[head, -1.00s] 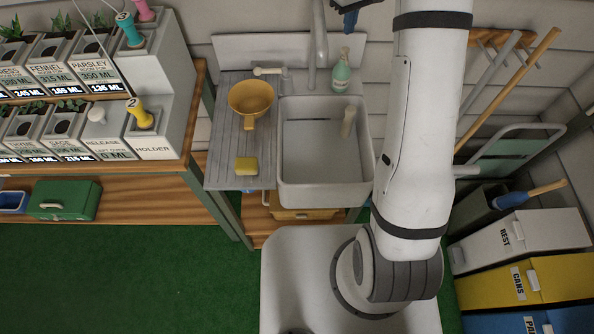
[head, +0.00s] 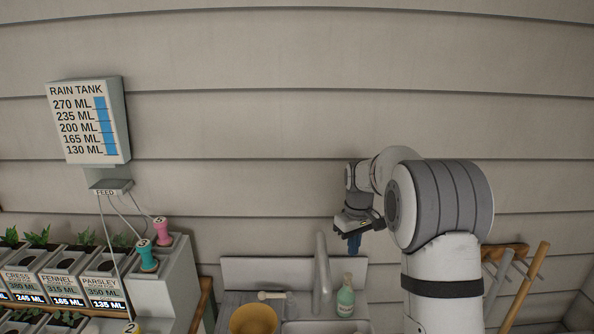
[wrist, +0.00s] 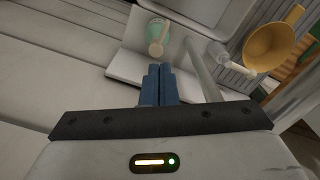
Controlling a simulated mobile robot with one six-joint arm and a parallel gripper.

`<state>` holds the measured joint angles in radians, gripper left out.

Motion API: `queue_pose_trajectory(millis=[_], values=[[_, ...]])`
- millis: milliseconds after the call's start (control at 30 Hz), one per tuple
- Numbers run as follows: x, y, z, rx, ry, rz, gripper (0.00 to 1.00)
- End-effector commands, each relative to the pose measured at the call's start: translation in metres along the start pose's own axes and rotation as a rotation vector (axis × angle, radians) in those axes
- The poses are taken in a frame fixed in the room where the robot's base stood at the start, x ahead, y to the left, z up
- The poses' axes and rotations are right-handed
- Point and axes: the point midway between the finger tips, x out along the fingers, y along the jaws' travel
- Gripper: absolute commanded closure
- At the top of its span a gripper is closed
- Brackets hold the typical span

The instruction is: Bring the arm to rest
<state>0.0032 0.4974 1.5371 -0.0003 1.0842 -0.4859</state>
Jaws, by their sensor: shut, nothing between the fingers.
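My gripper (head: 354,243) is up in front of the wall, above the faucet and the back of the sink, with its blue fingers pointing down. In the wrist view my gripper (wrist: 159,84) shows its two blue fingers side by side and closed, with nothing between them. My arm is folded, its elbow high at the right of the head view. The gripper touches nothing that I can see.
The faucet (head: 322,270) and a green soap bottle (head: 346,297) stand just below my gripper. A yellow scoop (wrist: 275,42) lies beside the sink. A rain tank gauge (head: 88,120) hangs on the wall at left, above potted herbs. Long-handled tools (head: 525,290) hang at right.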

Motion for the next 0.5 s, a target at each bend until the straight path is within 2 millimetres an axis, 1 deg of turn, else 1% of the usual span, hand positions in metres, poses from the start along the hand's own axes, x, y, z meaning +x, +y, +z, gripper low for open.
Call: queue_pose_trajectory(millis=[33, 100, 167, 200, 267, 400, 467, 500], values=[[-0.012, -0.007, 0.013, 0.018, 0.015, 0.008, 1.0], [-0.028, -0.018, 0.032, 0.053, 0.035, 0.018, 1.0], [-0.04, -0.028, 0.051, 0.084, 0.051, 0.025, 1.0], [-0.047, -0.034, 0.063, 0.104, 0.062, 0.03, 1.0], [-0.057, -0.044, 0.083, 0.136, 0.08, 0.036, 1.0], [-0.07, -0.07, 0.129, 0.209, 0.12, 0.049, 1.0], [-0.074, -0.08, 0.15, 0.239, 0.138, 0.054, 1.0], [-0.075, -0.088, 0.164, 0.259, 0.149, 0.057, 1.0]])
